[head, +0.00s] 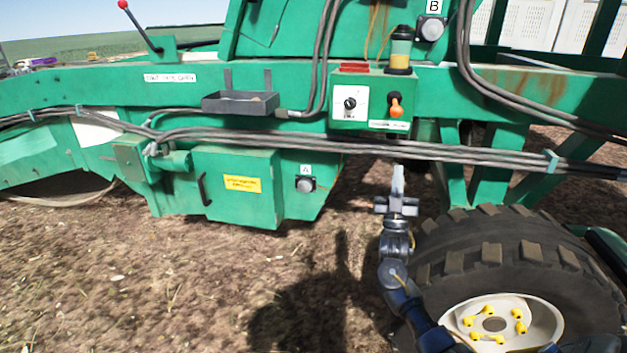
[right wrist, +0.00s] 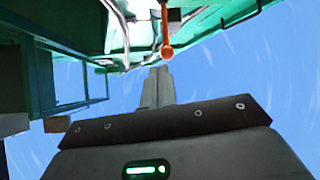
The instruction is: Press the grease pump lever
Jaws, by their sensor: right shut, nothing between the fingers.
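An orange lever (head: 396,106) with a rounded end hangs from the green control box (head: 340,117) on the machine's side, below a small reservoir (head: 401,48) with yellowish contents. The lever also shows in the right wrist view (right wrist: 166,42), hanging above and slightly right of the fingertips. My right gripper (head: 398,168) is shut and empty, pointing up below the box and the hose bundle. Its closed fingers show in the right wrist view (right wrist: 157,75), apart from the lever. My left gripper is not in view.
A bundle of grey hoses (head: 270,137) runs across the machine between my right gripper and the box. A large tyre (head: 520,255) stands close at the right. A dial (head: 350,104) is left of the lever. Bare soil (head: 150,280) lies open at the lower left.

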